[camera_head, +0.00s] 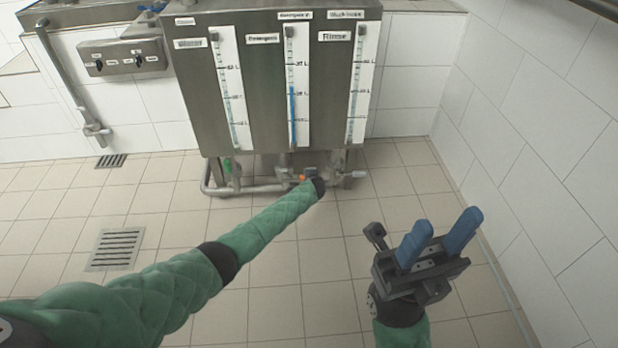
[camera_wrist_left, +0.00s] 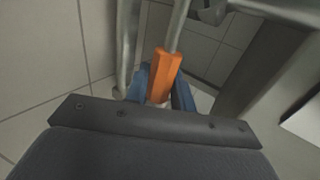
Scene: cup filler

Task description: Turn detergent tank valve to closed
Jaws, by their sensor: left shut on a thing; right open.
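The steel tank unit (camera_head: 262,75) stands at the back with three level gauges; the middle detergent gauge (camera_head: 292,95) shows a blue column. An orange valve handle (camera_wrist_left: 166,75) shows in the left wrist view, below the tanks. My left gripper (camera_wrist_left: 160,88) is shut on this handle, with blue fingers on either side of it. In the head view my left arm reaches to the pipes under the middle tank, where a bit of orange (camera_head: 299,178) shows; the fingers are mostly hidden there. My right gripper (camera_head: 438,238) is open and empty, above the floor at the right.
A green handle (camera_head: 228,166) sits on the pipework left of my left gripper, and a pale handle (camera_head: 355,174) sits right of it. A control box (camera_head: 122,57) is on the left wall. White tiled wall (camera_head: 545,130) bounds the right side. The tiled floor between is clear.

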